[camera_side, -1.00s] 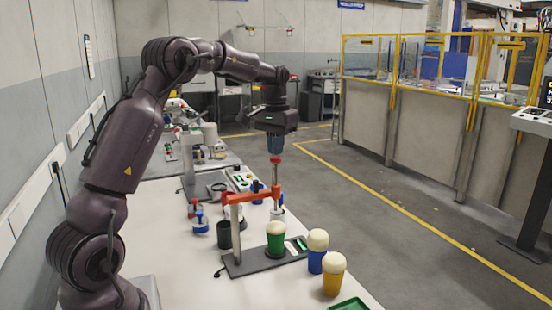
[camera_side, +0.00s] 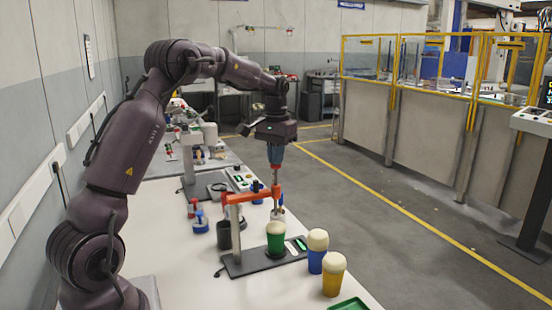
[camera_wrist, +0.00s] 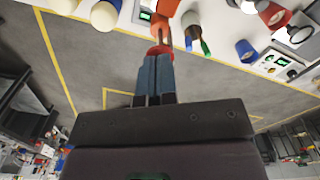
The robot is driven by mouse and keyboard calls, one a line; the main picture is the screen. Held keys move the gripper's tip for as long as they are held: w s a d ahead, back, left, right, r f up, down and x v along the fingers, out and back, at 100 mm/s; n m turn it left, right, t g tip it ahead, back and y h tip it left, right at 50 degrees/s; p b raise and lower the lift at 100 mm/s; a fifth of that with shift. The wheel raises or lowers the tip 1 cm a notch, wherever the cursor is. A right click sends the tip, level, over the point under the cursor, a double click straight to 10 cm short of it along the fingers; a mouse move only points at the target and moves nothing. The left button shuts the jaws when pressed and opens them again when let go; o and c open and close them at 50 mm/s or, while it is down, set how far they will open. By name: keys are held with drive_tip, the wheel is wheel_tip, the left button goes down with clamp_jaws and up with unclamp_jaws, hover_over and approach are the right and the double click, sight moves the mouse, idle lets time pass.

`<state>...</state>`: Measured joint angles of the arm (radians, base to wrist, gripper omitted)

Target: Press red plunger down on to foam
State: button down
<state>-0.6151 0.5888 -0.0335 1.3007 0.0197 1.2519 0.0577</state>
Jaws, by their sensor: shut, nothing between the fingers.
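A red-orange press (camera_side: 245,196) stands on a dark base plate (camera_side: 265,259). Its red plunger knob (camera_side: 275,168) tops a thin vertical rod, with a pale foot (camera_side: 277,213) at the lower end. A green cup (camera_side: 275,242) capped with cream foam (camera_side: 275,227) stands on the base plate below the foot. My gripper (camera_side: 275,163) is shut, empty and pointing down, its fingertips at the top of the knob. In the wrist view the knob (camera_wrist: 160,50) sits right at the blue fingertips; they appear to touch it. Any gap between foot and foam is hard to tell.
A blue cup (camera_side: 317,262) and a yellow cup (camera_side: 333,283), both foam-topped, stand to the right of the press. A dark cup (camera_side: 224,235) and a blue-and-white item (camera_side: 200,222) stand to the left. A green tray (camera_side: 349,304) lies at the front edge.

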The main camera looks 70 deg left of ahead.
drive_tip(key=shift+f, duration=1.25)
idle(0.3)
drive_tip(key=shift+r, duration=4.65)
drive_tip(key=shift+w+a+f, duration=0.1)
drive_tip(key=shift+w+f, duration=0.05)
drive_tip(key=shift+w, duration=0.05)
drive_tip(key=s+d+m+t, duration=0.2)
drive_tip(key=s+d+m, duration=0.1)
drive_tip(key=s+d, duration=0.7)
drive_tip(key=s+d+m+t, duration=0.3)
drive_tip(key=s+d, duration=0.7)
drive_tip(key=d, duration=0.7)
drive_tip(key=shift+s+t, duration=0.3)
drive_tip(key=shift+s, duration=0.1)
